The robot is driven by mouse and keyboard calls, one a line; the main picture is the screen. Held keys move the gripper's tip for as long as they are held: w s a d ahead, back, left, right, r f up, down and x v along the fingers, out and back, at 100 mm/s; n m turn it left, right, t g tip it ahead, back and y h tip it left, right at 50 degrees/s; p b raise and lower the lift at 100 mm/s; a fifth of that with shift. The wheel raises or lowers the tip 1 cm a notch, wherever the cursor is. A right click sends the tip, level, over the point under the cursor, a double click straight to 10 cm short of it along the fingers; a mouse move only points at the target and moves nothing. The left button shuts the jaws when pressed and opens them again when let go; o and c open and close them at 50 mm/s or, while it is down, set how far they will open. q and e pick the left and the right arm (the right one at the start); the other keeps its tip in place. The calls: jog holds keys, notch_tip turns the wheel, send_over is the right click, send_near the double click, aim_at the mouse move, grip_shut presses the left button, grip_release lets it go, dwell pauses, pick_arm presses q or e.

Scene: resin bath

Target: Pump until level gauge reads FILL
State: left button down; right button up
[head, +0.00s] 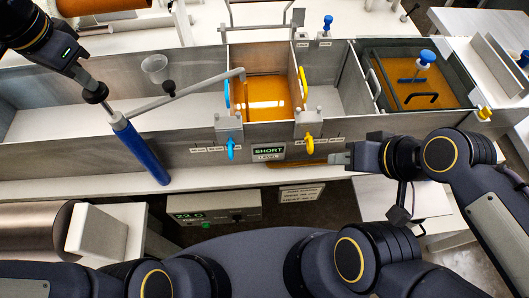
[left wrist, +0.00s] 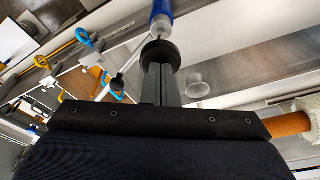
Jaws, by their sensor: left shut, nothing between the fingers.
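A blue pump cylinder (head: 143,153) stands at the front left of the trough, with a rod and a black knob (head: 97,93) on top. A grey spout pipe (head: 185,92) runs from it to the compartment of amber resin (head: 265,95). The level gauge (head: 268,151) on the front wall reads SHORT. My left gripper (head: 86,80) is shut and empty, its fingertips at the knob. In the left wrist view the fingers (left wrist: 160,75) meet the knob (left wrist: 160,52); I cannot tell whether they press it. My right gripper (head: 340,158) is before the front wall; its jaws are unclear.
Blue (head: 231,148) and yellow (head: 309,144) valve handles sit on the front wall. A clear cup (head: 154,68) is behind the spout pipe. A control box (head: 210,210) reading 22 C is below. A second amber bath (head: 415,80) with a lid frame is at right.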

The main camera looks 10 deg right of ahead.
aim_at(96, 95)
pick_arm(q)
jog(key=b+x, duration=0.1)
jog(key=x, duration=0.2)
jog(key=b+x, duration=0.1)
jog(key=shift+s+a+f+b, duration=0.25)
jog(key=shift+s+f+b, duration=0.05)
jog(key=shift+s, duration=0.1)
jog(key=p+v, duration=0.4)
jog(key=w+d+p+v, duration=0.1)
jog(key=p+v, duration=0.2)
jog(key=shift+w+r, duration=0.1)
jog(key=shift+r, duration=0.1)
jog(key=shift+f, duration=0.15)
jog(key=w+v, duration=0.1)
jog(key=v, duration=0.5)
jog(key=shift+d, duration=0.3)
jog(key=shift+w, duration=0.1)
